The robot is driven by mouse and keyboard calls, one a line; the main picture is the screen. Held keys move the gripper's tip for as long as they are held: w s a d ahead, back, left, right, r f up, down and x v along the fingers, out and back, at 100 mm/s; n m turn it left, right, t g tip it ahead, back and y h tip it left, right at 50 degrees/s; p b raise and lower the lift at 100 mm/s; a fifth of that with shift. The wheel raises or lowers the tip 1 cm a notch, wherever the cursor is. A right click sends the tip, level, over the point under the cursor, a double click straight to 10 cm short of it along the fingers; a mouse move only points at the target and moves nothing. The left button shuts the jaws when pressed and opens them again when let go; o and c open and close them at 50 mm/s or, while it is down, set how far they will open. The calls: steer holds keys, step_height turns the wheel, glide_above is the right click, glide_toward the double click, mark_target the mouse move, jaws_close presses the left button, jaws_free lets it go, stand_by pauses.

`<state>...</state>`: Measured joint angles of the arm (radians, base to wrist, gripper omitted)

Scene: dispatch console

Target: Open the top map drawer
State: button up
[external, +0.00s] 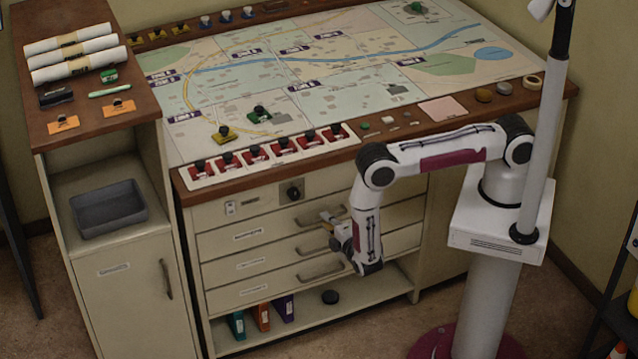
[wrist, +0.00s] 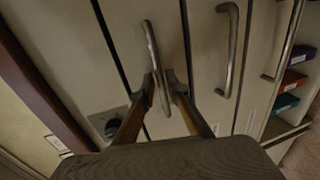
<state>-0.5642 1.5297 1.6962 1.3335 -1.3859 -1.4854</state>
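The cream map cabinet has three stacked drawers. The top map drawer (external: 237,239) has a label and a bar handle, and its front sits flush with the cabinet. My gripper (external: 333,222) is at the right part of that handle in the external view. In the wrist view, the top drawer's grey handle (wrist: 150,42) passes between the two fingertips of my gripper (wrist: 161,82). The fingers close in tightly on both sides of the bar. The handle's far end is hidden in the external view by my gripper.
The middle drawer handle (external: 312,247) and bottom drawer handle (external: 321,272) lie below. A dark knob (external: 291,193) sits on the panel above the top drawer. Folders (external: 262,316) stand on the low shelf. The floor in front of the cabinet is clear.

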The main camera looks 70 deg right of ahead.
steer(key=shift+x, duration=1.15)
jaws_close()
steer(key=shift+s+a, duration=0.1)
steer(key=f+v, duration=0.3)
steer(key=v, duration=1.2)
steer(key=s+a+f+v, duration=0.1)
steer(key=f+v, duration=0.2)
steer(key=v, duration=1.1)
steer(key=shift+s+a, duration=0.2)
steer(key=shift+a, duration=0.05)
steer(key=shift+f, duration=0.1)
